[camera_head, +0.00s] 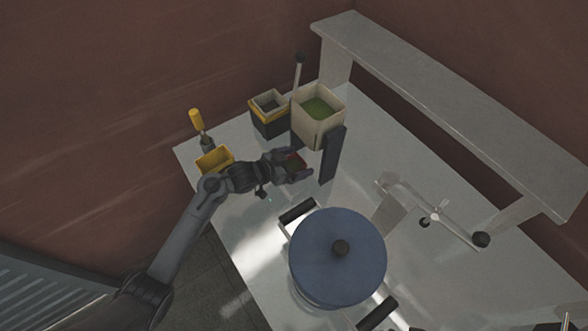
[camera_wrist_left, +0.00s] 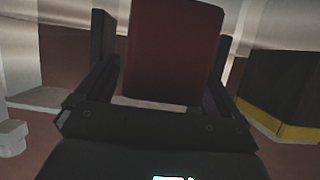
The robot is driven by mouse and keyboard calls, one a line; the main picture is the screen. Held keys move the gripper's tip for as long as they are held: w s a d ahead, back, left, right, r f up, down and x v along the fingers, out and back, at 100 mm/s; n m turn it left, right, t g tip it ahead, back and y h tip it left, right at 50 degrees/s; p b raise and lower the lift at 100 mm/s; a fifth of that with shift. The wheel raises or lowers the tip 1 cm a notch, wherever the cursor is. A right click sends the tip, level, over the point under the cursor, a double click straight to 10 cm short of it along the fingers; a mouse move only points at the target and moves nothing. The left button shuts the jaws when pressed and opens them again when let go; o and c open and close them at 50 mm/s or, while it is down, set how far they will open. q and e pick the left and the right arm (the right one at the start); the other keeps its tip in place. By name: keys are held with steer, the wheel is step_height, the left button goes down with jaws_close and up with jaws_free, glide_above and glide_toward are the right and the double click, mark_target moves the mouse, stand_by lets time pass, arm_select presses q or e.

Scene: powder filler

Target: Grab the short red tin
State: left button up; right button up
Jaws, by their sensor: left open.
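The short red tin (camera_head: 293,160) stands on the grey table near the dark upright panel, mostly hidden by my left gripper in the head view. My left gripper (camera_head: 297,165) is open, with its fingers on both sides of the tin. In the left wrist view the dark red tin (camera_wrist_left: 175,52) fills the space between the two dark fingers. A gap shows between the tin and the left finger; contact on the right side cannot be told.
A cream bin with green contents (camera_head: 304,130) and a black-and-yellow bin (camera_head: 269,124) stand behind the gripper. A dark panel (camera_head: 333,155) is close at its right. A yellow container (camera_head: 213,160) is left, a blue-lidded pot (camera_head: 337,270) in front. A raised shelf (camera_head: 440,90) runs along the back.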

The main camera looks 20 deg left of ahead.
arm_select(q)
steer(key=shift+w+d+f, duration=0.25)
steer(key=shift+w, duration=0.1)
steer(key=c, duration=1.3)
steer(key=shift+o, duration=0.2)
steer(key=shift+r, duration=0.1)
